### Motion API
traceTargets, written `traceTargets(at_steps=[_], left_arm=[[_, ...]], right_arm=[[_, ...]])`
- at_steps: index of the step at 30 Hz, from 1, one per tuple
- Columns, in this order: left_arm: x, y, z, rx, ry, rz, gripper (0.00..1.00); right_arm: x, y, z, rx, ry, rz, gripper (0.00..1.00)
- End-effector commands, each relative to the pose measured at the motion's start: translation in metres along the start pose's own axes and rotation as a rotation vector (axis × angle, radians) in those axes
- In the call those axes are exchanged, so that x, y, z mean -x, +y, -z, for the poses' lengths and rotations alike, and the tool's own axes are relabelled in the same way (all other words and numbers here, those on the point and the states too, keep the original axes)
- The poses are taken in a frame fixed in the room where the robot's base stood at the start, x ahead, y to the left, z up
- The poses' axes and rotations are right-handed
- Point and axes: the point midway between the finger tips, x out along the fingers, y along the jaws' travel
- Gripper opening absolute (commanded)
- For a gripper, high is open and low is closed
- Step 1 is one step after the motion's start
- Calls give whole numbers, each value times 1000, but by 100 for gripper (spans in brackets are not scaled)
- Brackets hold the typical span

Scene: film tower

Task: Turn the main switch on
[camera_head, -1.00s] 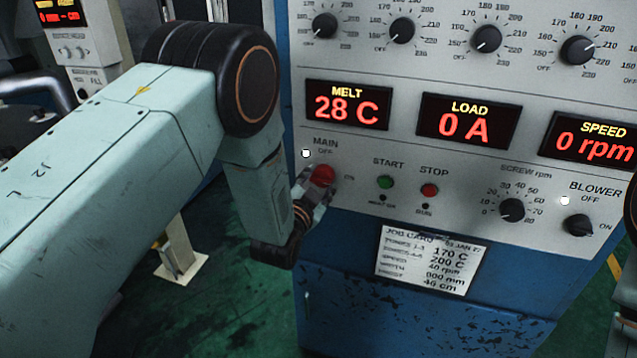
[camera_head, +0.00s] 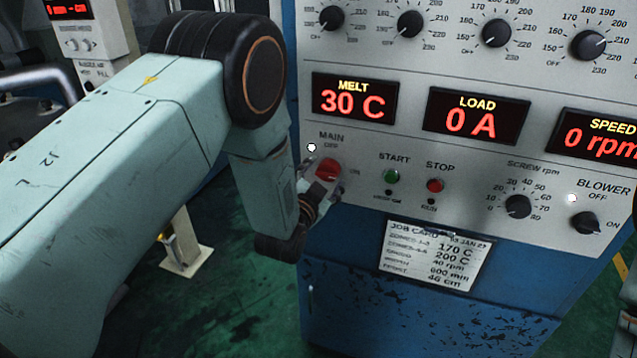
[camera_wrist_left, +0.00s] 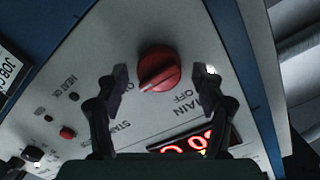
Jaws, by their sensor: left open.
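The main switch is a red round knob (camera_head: 327,169) at the lower left of the grey panel, between the OFF and ON marks. It also shows in the left wrist view (camera_wrist_left: 159,68), where a pale line across it slants down-left toward the ON mark. My left gripper (camera_head: 320,186) is at the knob, partly hidden by its own wrist in the head view. In the left wrist view its open fingers (camera_wrist_left: 164,76) stand to either side of the knob, with gaps visible between. My right gripper is not in view.
Green START (camera_head: 392,176) and red STOP (camera_head: 435,186) buttons lie right of the main switch. The lit MELT display (camera_head: 355,99) above reads 30 C. A job card (camera_head: 436,255) hangs below. The blower knob (camera_head: 585,223) is far right.

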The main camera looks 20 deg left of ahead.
Motion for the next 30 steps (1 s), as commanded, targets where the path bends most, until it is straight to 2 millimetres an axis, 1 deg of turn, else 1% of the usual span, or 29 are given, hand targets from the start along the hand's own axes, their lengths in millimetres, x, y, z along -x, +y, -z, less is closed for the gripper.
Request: traceTargets(at_steps=[5, 12, 18, 21, 24, 30], left_arm=[[22, 0, 0, -1, -2, -2, 69], [66, 0, 0, 0, -1, -2, 69], [98, 0, 0, 0, 0, 0, 69], [108, 0, 0, 0, 1, 1, 69], [115, -1, 1, 0, 2, 2, 69], [117, -1, 1, 0, 3, 2, 69]], right_arm=[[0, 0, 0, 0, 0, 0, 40], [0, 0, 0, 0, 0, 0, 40], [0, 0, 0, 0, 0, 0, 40], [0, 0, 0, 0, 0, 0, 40], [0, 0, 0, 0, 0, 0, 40], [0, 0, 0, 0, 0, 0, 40]])
